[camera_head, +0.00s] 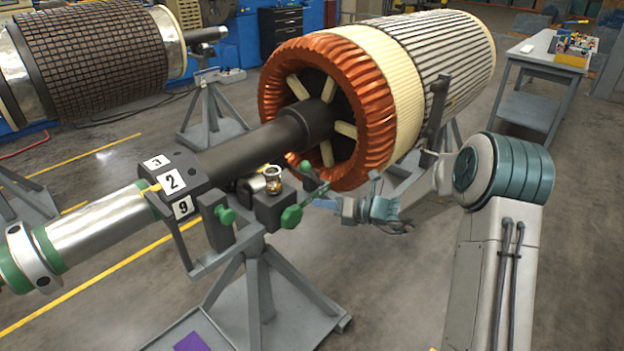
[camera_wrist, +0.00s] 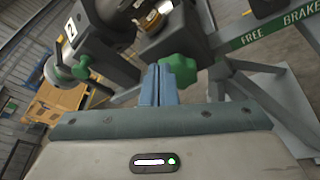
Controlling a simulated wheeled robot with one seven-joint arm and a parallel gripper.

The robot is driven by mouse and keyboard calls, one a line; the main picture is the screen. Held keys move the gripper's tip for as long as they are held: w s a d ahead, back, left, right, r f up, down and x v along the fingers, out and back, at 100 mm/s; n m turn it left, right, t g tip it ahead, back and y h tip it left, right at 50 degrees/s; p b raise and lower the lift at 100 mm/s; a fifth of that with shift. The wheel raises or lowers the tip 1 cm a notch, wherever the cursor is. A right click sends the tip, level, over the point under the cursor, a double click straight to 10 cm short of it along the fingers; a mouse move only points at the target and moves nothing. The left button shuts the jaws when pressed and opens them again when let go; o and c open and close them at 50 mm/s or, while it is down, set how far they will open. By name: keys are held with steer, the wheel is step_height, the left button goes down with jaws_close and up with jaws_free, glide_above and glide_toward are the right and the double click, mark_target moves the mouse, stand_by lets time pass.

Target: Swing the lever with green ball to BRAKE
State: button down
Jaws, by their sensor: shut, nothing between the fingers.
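In the head view, a green plate (camera_head: 316,194) slants beside the stand's head; in the wrist view the plate (camera_wrist: 268,33) reads FREE, then BRAKE to its right. The lever's arm is not clear. My gripper (camera_head: 322,203) is low, right of a green star knob (camera_head: 291,217). In the wrist view its blue fingers (camera_wrist: 165,80) are together and empty, close to the knob (camera_wrist: 179,69); contact cannot be told.
Another green knob (camera_head: 226,215) is to the left. The dark shaft (camera_head: 240,150) and copper-wound rotor (camera_head: 355,105) lie behind. Open floor (camera_head: 400,290) is in front at right.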

mark_target(312, 175)
steer(key=w+f+m+t, duration=0.1)
steer(key=m, duration=0.1)
steer(key=w+d+f+m+t, duration=0.1)
steer(key=w, duration=0.1)
steer(key=w+m+t, duration=0.1)
steer(key=w+m, duration=0.1)
steer(key=shift+d+f+m, duration=0.3)
steer(key=shift+d+f, duration=0.05)
steer(key=shift+f, duration=0.05)
steer(key=w+a+p, duration=0.1)
steer(key=w+a, duration=0.1)
steer(key=w+a+r+p, duration=0.1)
steer(key=w+a, duration=0.1)
steer(key=w+a+p, duration=0.1)
steer(key=w+a, duration=0.1)
steer(key=w, duration=0.1)
steer(key=shift+r+p, duration=0.2)
steer(key=shift+p, duration=0.1)
steer(key=shift+r, duration=0.15)
